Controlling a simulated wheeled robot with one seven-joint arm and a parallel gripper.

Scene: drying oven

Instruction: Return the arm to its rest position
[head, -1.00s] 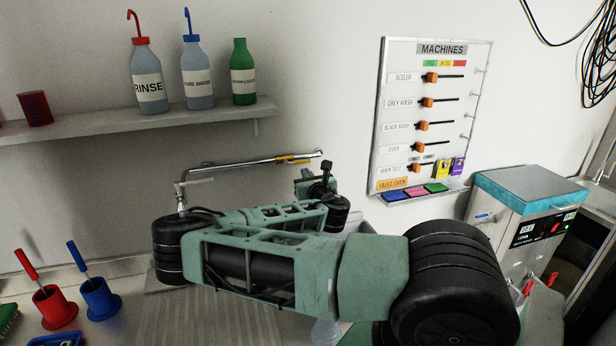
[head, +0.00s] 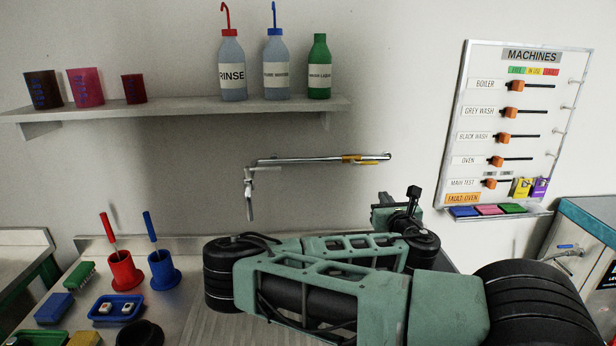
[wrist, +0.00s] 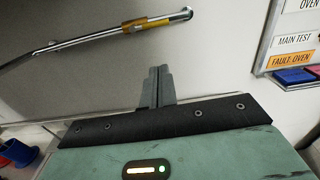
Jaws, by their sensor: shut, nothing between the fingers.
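My arm, green with black joints, lies folded across the lower middle of the head view. In the wrist view my gripper (wrist: 158,72) shows its two grey fingers pressed together, with nothing between them. The fingers point toward the wall below the tap pipe (wrist: 120,38) and appear apart from it. In the head view the fingertips are not clearly visible; the arm's wrist end is at the right of the pipe's lower side.
The wall tap (head: 320,160) is above my arm. A shelf (head: 180,112) holds bottles and beakers. The machines board (head: 512,130) hangs at right, near a blue-topped machine (head: 590,222). Red (head: 124,270) and blue (head: 163,270) brush holders, a blue tray (head: 116,307) and sponges crowd the counter's left.

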